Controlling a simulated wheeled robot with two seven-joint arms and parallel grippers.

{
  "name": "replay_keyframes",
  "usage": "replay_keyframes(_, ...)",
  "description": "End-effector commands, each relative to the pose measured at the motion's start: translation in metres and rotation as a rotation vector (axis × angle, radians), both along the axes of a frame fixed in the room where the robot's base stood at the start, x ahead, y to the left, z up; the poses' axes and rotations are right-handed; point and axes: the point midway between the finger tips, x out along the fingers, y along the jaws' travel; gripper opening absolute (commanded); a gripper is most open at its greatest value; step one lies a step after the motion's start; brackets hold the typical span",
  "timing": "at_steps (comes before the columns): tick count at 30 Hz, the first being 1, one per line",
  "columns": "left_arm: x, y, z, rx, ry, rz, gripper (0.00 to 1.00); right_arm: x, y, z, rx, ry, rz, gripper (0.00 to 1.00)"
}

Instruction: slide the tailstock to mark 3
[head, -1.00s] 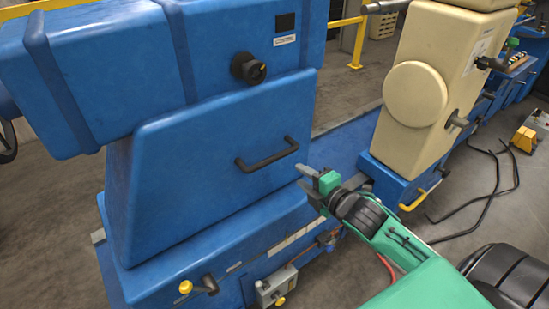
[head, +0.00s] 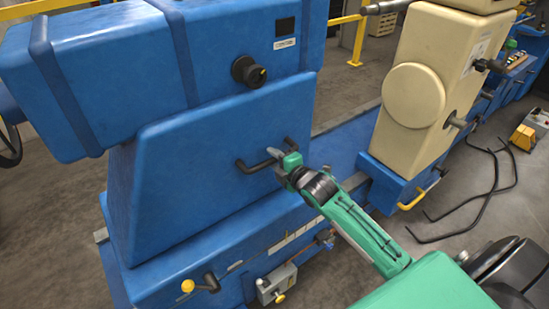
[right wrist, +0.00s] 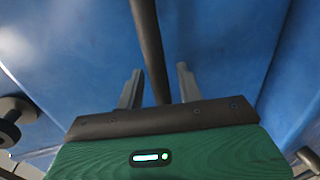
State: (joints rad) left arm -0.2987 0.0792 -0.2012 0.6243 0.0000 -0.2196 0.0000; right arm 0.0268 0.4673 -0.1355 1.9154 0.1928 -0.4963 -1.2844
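The blue tailstock (head: 205,170) is a large housing on a blue bed (head: 235,270). A black bar handle (head: 254,167) sticks out from its face. My right gripper (head: 279,156) is at the right part of this handle. In the right wrist view, the black bar (right wrist: 148,45) runs between the two grey fingers (right wrist: 158,85), with gaps on both sides, so the gripper is open around it. Pale scale plates (head: 283,243) run along the bed's front below the housing; their marks are too small to read. My left gripper is not in view.
A cream stand (head: 412,95) on a blue base with a yellow handle (head: 411,201) is to the right. A grey box (head: 277,285) and a yellow-knobbed lever (head: 201,285) are at the bed's front. Black cables (head: 482,200) lie on the floor at right.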

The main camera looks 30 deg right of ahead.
Motion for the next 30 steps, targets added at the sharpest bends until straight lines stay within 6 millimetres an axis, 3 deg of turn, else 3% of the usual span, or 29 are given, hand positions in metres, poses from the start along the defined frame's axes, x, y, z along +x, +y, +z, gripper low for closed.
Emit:
replay_keyframes(10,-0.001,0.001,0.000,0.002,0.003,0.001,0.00,0.004,0.001,-0.001,0.000,-0.001,0.001,0.37)
replay_keyframes(16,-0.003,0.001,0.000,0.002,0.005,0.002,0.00,0.003,0.001,-0.001,0.000,0.000,0.001,0.00)
replay_keyframes(25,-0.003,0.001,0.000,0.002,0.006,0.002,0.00,0.004,-0.004,-0.001,-0.002,0.001,0.000,0.00)
replay_keyframes(30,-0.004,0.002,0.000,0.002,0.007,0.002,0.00,0.007,-0.023,-0.001,-0.007,0.001,-0.003,0.00)
